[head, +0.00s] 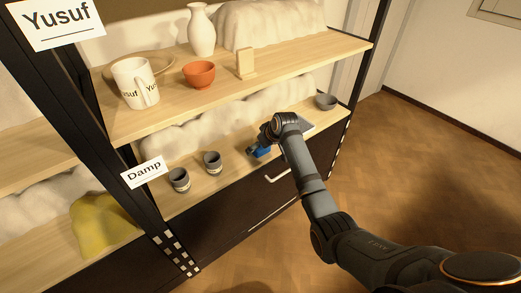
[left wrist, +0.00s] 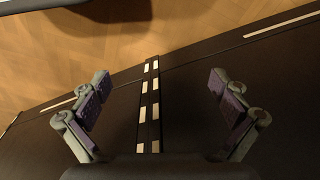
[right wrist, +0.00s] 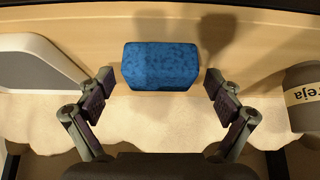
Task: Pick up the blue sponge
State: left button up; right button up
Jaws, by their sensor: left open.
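The blue sponge (head: 261,153) lies on the lower wooden shelf (head: 235,176) in the head view, partly hidden by my right arm's end. In the right wrist view the sponge (right wrist: 160,66) is in the centre, between the fingertips of my right gripper (right wrist: 159,84). That gripper is open, with a visible gap on each side of the sponge. Its fingers are mostly hidden in the head view. My left gripper (left wrist: 158,82) is open and empty in the left wrist view, over a dark panel, and out of the head view.
Two grey cups (head: 179,180) (head: 212,162) stand left of the sponge. A grey flat-sided object (right wrist: 38,64) lies on its other side. A grey bowl (head: 326,101) sits at the shelf's far end. The upper shelf, above, holds a mug (head: 131,84), orange bowl (head: 199,74) and white vase (head: 201,30).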

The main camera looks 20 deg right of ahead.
jog(key=c, duration=0.9)
jog(key=shift+r, duration=0.2)
jog(key=r+p, duration=0.1)
jog(key=r, duration=0.1)
jog(key=d+r+p, duration=0.1)
jog(key=r, duration=0.1)
jog(key=shift+r, duration=0.1)
pick_arm(q)
jog(key=s+a+f+p, duration=0.2)
jog(key=s+a+f, duration=0.1)
jog(key=f, duration=0.7)
jog(key=shift+s+f+y, duration=0.3)
jog(key=shift+s+f, duration=0.1)
jog(key=shift+s, duration=0.45)
pick_arm(e)
jog(key=d+r, duration=0.2)
jog(key=d, duration=0.2)
jog(key=s+d+r, duration=0.1)
jog(key=d+r, duration=0.2)
jog(key=d, duration=0.1)
jog(key=s+d+r, duration=0.1)
jog(key=d+r, duration=0.2)
jog(key=d, duration=0.2)
jog(key=shift+s+r, duration=0.25)
jog(key=shift+a, duration=0.1)
